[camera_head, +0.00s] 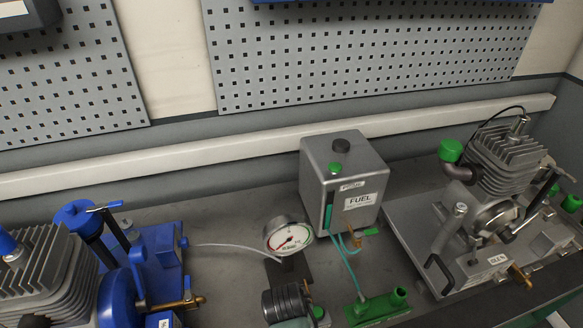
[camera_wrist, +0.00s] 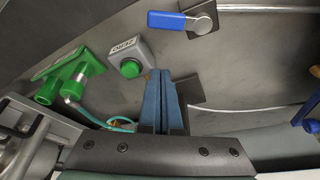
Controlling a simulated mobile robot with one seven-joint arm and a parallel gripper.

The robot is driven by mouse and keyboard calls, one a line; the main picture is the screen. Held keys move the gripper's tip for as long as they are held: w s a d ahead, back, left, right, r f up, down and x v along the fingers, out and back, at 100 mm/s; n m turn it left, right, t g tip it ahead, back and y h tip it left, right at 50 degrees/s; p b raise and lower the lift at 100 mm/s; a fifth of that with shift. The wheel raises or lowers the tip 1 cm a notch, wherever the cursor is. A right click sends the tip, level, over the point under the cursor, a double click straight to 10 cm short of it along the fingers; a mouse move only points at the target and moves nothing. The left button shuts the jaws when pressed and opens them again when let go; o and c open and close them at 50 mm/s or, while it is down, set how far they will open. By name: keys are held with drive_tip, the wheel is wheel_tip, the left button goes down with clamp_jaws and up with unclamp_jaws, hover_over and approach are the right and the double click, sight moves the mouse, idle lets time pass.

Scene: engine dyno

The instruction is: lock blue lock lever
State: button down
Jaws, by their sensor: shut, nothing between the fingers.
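In the wrist view, a blue lever (camera_wrist: 172,20) lies near the top, joined at its right end to a round silver pivot on a dark plate (camera_wrist: 203,30). My gripper (camera_wrist: 160,74) is shut and empty below the lever in that picture, with a gap between the fingertips and the lever.
A box with a green button (camera_wrist: 131,68) and green fittings (camera_wrist: 75,80) lie left of my fingers. The head view shows the blue-based engine, a dial gauge (camera_head: 288,237), the FUEL tank (camera_head: 345,180) and the grey engine (camera_head: 490,190).

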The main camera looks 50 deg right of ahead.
drive_tip(key=x, duration=0.2)
drive_tip(key=shift+d+f, duration=0.1)
drive_tip(key=shift+f, duration=0.3)
drive_tip(key=shift+s+a+r+p, duration=0.1)
drive_tip(key=shift+s+a+p, duration=0.2)
drive_tip(key=shift+a+p, duration=0.2)
drive_tip(key=shift+s+a+r+p, duration=0.1)
drive_tip(key=shift+s+a+p, duration=0.25)
drive_tip(key=shift+a, duration=0.3)
drive_tip(key=shift+s+a+f, duration=0.1)
drive_tip(key=shift+s+a, duration=0.2)
drive_tip(key=shift+a, duration=0.35)
